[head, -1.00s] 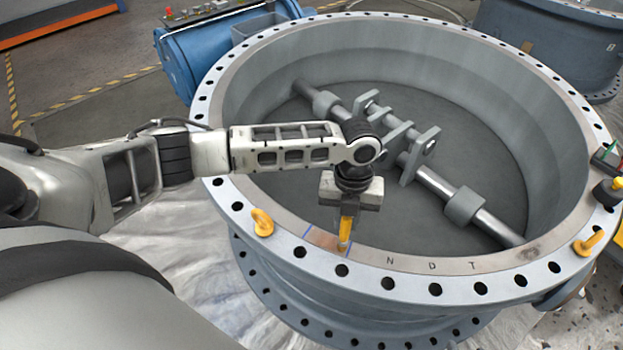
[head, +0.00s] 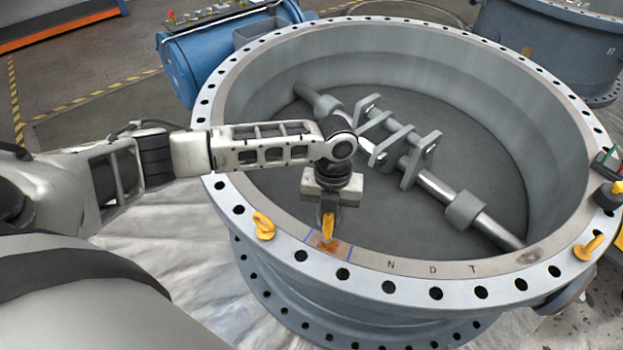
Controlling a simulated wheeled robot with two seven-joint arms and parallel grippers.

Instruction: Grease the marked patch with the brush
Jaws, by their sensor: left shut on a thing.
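My left gripper (head: 329,207) is above the near rim of the large valve body (head: 420,268), pointing down. It is shut on the brush (head: 328,226), whose yellow-orange part shows below the jaws. The brush's lower end is at the marked patch (head: 341,247), a brownish area between blue lines on the flange face, left of the letters N D T. The brush hides part of the patch, and I cannot tell whether its tip touches. My right gripper is not in view.
Yellow lifting eyes stand on the flange at left (head: 264,226) and right (head: 588,247). A shaft (head: 436,187) with brackets crosses the valve's inside. A blue cylinder (head: 205,58) with a tray lies behind. A dark object (head: 607,196) sits on the right rim.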

